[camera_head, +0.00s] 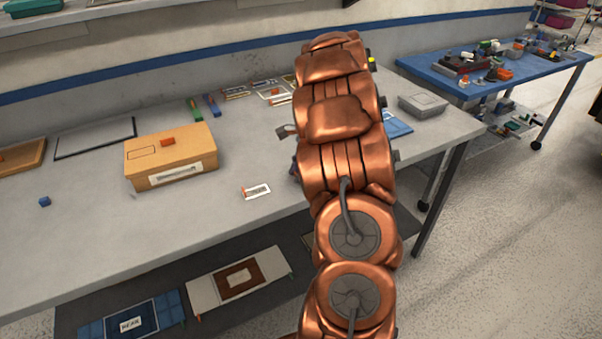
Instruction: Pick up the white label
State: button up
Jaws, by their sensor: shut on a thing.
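A small white label (256,191) with dark lettering and an orange-red end lies on the grey workbench, right of the tan box and left of my arm. My copper-coloured arm rises through the middle of the view and covers part of the bench. My gripper is hidden behind the arm, so its fingers and anything between them do not show.
A tan box (170,157) with a pale strip on its front stands on the workbench (90,230). A small blue block (44,202) lies at left. A grey box (423,105) stands at right. A blue table (485,65) is beyond.

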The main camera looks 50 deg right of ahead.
jog(key=shift+r+b, duration=0.5)
jog(key=shift+r, duration=1.05)
jog(key=shift+s+a+r, duration=0.1)
jog(key=shift+r, duration=0.15)
jog(key=s+a+b, duration=0.1)
jog(key=s+a, duration=0.3)
jog(key=s, duration=0.2)
jog(key=s+a+r+b, duration=0.1)
jog(key=s+a+b, duration=0.1)
jog(key=s+a, duration=0.2)
jog(key=s, duration=0.3)
jog(key=shift+r, duration=0.15)
